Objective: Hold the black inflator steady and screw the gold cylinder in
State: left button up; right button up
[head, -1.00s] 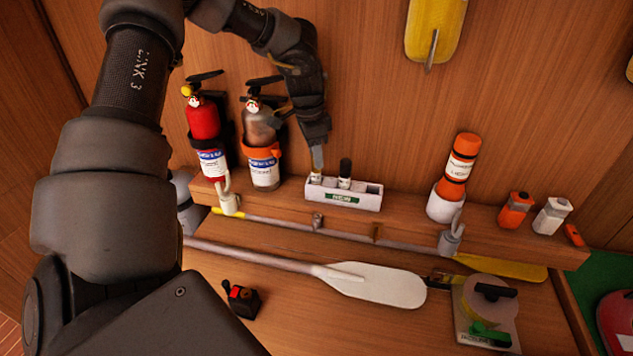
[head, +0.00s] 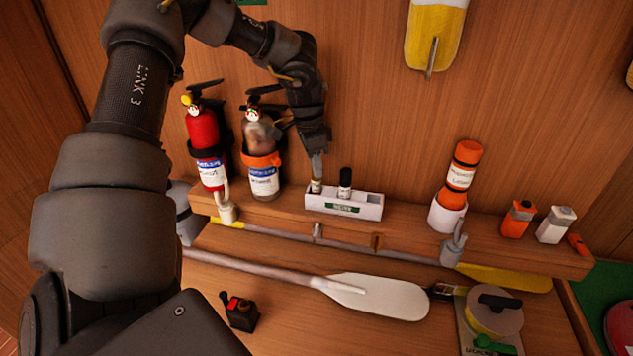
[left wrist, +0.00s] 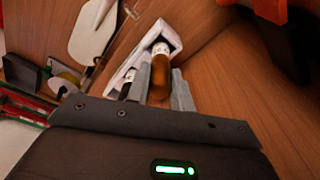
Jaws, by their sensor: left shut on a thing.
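The gold cylinder (left wrist: 159,72) shows in the left wrist view between the fingers of my left gripper (left wrist: 162,85). Its pale labelled end lies in the white rack (left wrist: 172,37). In the head view my left gripper (head: 317,158) points down at the left slot of that rack (head: 370,208), shut on the cylinder (head: 316,186), of which only a little shows. The black inflator (head: 240,312), with a red part on top, sits on the lower bench at front left, apart from the gripper. My right gripper is not in view.
A black-capped cylinder (head: 345,182) stands in the rack beside the gripper. Two extinguishers (head: 208,145) (head: 262,160) hang close on the left. An orange canister (head: 460,175) stands right. A white-bladed paddle (head: 380,296) and a tape roll (head: 495,310) lie on the bench.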

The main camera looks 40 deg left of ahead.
pick_arm(q)
jog(key=shift+r, duration=0.3)
jog(key=shift+r+p, duration=0.45)
jog(key=shift+r, duration=1.3)
